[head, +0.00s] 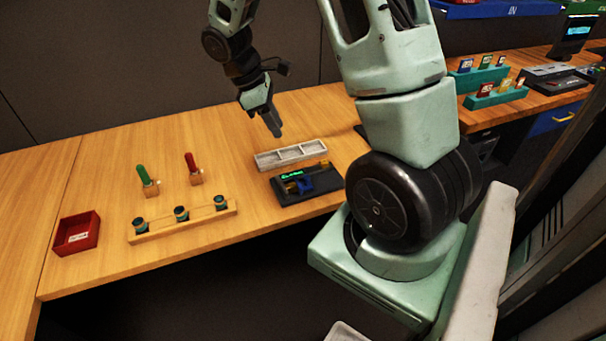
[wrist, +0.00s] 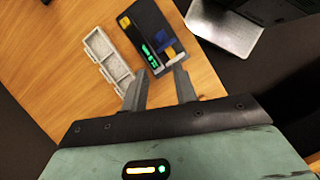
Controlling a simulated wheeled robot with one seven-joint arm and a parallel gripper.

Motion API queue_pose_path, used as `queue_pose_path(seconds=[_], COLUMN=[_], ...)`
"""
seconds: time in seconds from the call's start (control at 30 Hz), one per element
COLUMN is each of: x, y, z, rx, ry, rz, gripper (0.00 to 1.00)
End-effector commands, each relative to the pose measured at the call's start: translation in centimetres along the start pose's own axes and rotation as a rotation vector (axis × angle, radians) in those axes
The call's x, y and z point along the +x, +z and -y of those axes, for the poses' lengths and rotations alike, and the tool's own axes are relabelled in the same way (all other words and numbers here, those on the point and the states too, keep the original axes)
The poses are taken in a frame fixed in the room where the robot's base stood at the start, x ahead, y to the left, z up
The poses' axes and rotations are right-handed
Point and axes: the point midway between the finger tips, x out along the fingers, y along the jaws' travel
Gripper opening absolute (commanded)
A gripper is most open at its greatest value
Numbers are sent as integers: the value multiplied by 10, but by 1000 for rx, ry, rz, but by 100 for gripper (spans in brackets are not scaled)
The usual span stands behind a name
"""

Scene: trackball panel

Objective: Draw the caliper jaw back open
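The caliper device sits on a dark base (head: 322,188) near the front edge of the wooden table in the head view. It has a blue block (head: 305,185), a yellow piece beside the block and a lit green readout (head: 292,175). In the wrist view the dark base (wrist: 146,14) lies ahead of the fingers, with the blue block (wrist: 160,43) and a yellow piece (wrist: 171,53) at its near end. The jaw gap is too small to read. My gripper (head: 276,130) is above the table behind the device. Its fingers (wrist: 160,72) are apart with nothing between them.
A pale compartment tray (head: 291,155) lies just behind the caliper base. To the left are a green-handled tool (head: 143,175), a red-handled tool (head: 191,164), a wooden rack (head: 160,231) with dark round pieces, and a red bin (head: 77,233). Table between is clear.

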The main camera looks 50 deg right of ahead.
Motion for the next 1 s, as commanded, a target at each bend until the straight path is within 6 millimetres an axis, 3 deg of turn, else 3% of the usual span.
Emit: queue_pose_path(seconds=[0.17,0.7,1.0], x=[22,133,167], y=[1,0,0], z=[0,0,0], rx=[-3,-2,-2], ry=[-3,-3,0], rz=[5,3,1], gripper=[29,29,29])
